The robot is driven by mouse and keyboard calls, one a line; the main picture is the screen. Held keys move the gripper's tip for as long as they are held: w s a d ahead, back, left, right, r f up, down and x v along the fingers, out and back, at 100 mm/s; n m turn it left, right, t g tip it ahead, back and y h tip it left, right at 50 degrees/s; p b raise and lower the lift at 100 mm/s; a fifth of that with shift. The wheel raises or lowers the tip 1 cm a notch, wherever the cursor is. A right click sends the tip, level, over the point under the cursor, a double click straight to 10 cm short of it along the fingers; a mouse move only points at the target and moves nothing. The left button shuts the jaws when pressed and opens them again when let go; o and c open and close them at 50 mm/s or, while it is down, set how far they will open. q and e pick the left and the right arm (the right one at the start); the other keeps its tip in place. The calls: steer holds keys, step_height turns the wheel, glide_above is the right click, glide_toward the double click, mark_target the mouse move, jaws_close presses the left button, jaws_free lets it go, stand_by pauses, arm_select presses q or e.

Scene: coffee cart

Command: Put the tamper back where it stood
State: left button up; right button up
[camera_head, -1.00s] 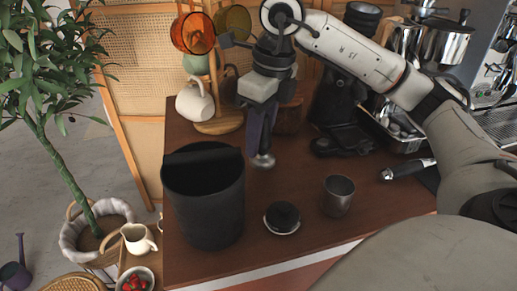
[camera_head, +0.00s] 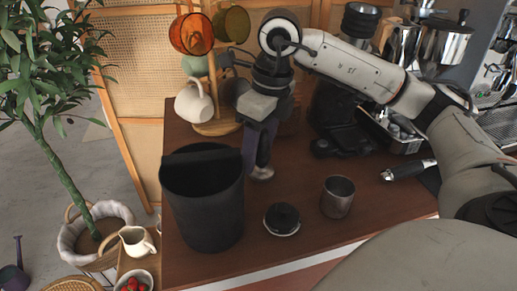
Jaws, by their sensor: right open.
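My right gripper (camera_head: 259,160) points down over the wooden counter, behind and to the right of the black bin. Its dark fingers are open. A small pale, shiny piece (camera_head: 262,174) shows at the fingertips, low over the counter. It looks like the metal base of the tamper, with the rest hidden by the fingers. I cannot tell whether it touches the counter. A low round black piece with a silver rim (camera_head: 282,218) stands apart, nearer the front. My left gripper is not in view.
The tall black bin (camera_head: 203,205) stands close left of the gripper. A metal cup (camera_head: 338,197) is at front right, and a black-handled tool (camera_head: 408,170) lies farther right. A mug rack (camera_head: 217,126) and a black grinder (camera_head: 340,138) stand behind. Some counter (camera_head: 305,180) is bare.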

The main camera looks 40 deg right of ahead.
steer(key=shift+r, duration=0.65)
steer(key=r+p, duration=0.1)
steer(key=r, duration=0.2)
steer(key=s+r+p, duration=0.1)
steer(key=r, duration=0.2)
steer(key=r+p, duration=0.1)
steer(key=r, duration=0.3)
steer(key=shift+s+d, duration=0.2)
steer(key=shift+s, duration=0.05)
steer(key=shift+s+r, duration=0.1)
steer(key=shift+r, duration=0.35)
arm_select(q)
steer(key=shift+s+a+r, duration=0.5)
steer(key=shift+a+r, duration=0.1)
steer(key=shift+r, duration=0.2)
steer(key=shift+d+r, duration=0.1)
